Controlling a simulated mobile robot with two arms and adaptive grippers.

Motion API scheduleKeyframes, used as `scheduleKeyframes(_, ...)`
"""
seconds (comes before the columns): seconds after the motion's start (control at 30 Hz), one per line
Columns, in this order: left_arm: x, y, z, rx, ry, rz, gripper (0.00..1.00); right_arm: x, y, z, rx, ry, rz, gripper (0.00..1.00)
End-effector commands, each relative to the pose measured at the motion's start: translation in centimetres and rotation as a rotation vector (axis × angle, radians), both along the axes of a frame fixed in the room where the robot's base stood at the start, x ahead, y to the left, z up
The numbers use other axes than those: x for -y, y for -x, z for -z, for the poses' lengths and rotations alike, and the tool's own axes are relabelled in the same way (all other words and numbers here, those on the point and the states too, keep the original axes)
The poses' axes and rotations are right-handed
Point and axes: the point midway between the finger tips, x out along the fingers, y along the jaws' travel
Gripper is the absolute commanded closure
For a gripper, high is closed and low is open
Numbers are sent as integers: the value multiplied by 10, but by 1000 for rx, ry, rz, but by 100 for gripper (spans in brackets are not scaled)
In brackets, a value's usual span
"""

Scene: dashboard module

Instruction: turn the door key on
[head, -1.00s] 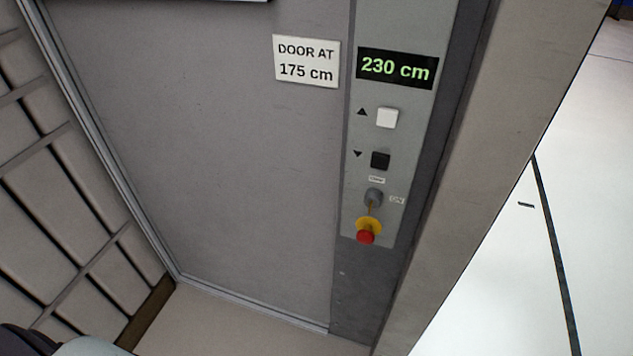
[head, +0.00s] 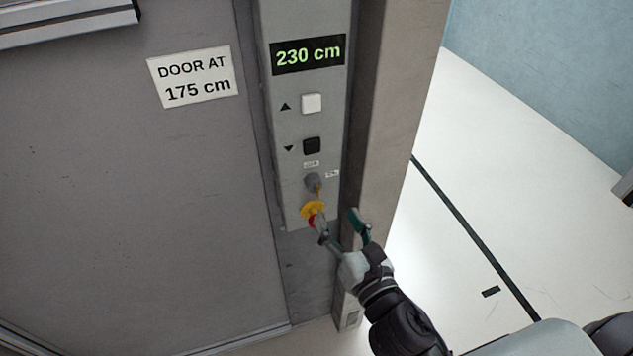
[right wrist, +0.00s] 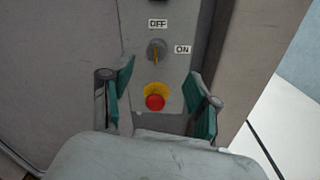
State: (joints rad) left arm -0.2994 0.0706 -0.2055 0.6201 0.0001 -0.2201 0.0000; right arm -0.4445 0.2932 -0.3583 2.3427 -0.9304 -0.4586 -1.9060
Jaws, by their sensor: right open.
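The door key (head: 315,185) sits in a round grey switch on the grey control panel (head: 290,190). It also shows in the right wrist view (right wrist: 156,51), upright, in line with the OFF label (right wrist: 158,23) above it. The ON label (right wrist: 182,49) is to the right of the switch. My right gripper (head: 339,227) is open and empty, below and to the right of the key in the head view. In the right wrist view its fingers (right wrist: 160,67) stand apart on either side of the panel, with the key ahead between them, apparently untouched. My left gripper is not in view.
A red stop button (right wrist: 155,102) on a yellow collar sticks out just below the key, between my fingers in the picture. Above are a black button (head: 311,145), a white button (head: 312,104) and a 230 cm display (head: 308,54). A post (head: 385,110) stands right of the panel.

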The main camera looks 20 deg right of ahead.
Motion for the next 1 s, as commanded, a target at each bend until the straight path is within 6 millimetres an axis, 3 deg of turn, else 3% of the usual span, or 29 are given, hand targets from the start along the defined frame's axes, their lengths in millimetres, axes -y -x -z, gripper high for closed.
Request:
scheduleKeyframes(0.2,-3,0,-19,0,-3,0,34,-4,-49,-4,1,-2,1,40)
scheduleKeyframes(0.4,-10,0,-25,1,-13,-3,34,-7,-78,-2,1,-2,1,40)
scheduleKeyframes(0.6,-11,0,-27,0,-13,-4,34,-8,-90,0,-1,-3,1,40)
scheduleKeyframes(0.87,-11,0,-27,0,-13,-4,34,-8,-91,0,-1,-3,0,40)
scheduleKeyframes(1.0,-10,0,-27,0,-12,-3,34,-8,-91,0,-1,-3,0,61)
